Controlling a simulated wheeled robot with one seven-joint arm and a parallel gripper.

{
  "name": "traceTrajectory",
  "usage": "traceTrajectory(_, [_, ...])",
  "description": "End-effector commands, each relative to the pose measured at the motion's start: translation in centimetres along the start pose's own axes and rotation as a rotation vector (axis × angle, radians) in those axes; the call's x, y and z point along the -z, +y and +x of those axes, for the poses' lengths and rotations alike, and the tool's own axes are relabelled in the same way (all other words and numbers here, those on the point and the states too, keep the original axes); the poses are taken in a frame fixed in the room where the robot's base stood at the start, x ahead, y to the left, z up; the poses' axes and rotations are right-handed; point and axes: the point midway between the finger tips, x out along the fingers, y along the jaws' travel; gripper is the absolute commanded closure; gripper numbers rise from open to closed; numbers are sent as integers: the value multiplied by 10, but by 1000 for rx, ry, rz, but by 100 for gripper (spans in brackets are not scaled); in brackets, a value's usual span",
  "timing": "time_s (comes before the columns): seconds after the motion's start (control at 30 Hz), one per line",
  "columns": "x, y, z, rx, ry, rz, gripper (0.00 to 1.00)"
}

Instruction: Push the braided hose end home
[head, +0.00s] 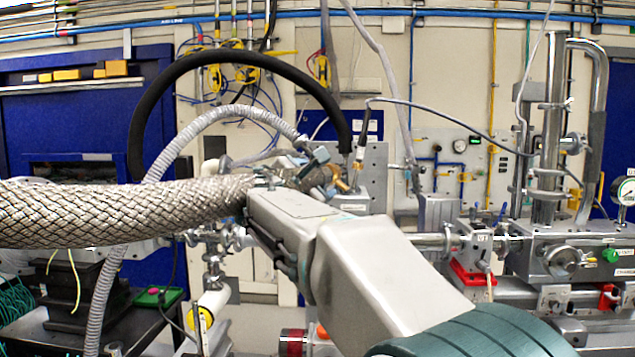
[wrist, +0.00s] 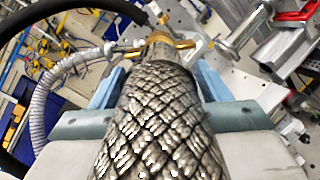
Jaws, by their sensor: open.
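The braided hose (head: 110,212) is a thick silver-grey metal weave that enters from the left and runs behind my gripper. Its end points toward a brass-coloured clamp or fitting (head: 341,184) by a grey plate. In the wrist view the braid (wrist: 155,120) fills the middle and narrows toward the brass part (wrist: 175,43). My gripper (wrist: 158,82) is open, with one blue-padded finger on each side of the hose near its end. In the head view my gripper (head: 312,160) is partly hidden. I cannot tell whether the end is fully seated.
A black hose (head: 240,58) arches above the work spot. A ribbed grey hose (head: 170,150) runs close on the left. A grey upright plate (head: 372,165) stands behind the fitting. Steel beamline parts and a red bracket (head: 470,274) stand to the right.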

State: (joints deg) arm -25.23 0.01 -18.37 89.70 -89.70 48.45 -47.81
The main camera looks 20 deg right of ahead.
Motion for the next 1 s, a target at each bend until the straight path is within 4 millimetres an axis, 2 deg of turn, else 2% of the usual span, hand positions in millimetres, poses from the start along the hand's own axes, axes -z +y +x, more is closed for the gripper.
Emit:
traceTrajectory(0.3, [2, -2, -74, -4, 3, 3, 30])
traceTrajectory(0.5, [1, -1, -105, -2, 1, 3, 30])
traceTrajectory(0.7, [0, 0, -115, -1, 1, 0, 30])
traceTrajectory(1.0, [0, 0, -116, -1, 1, 1, 30])
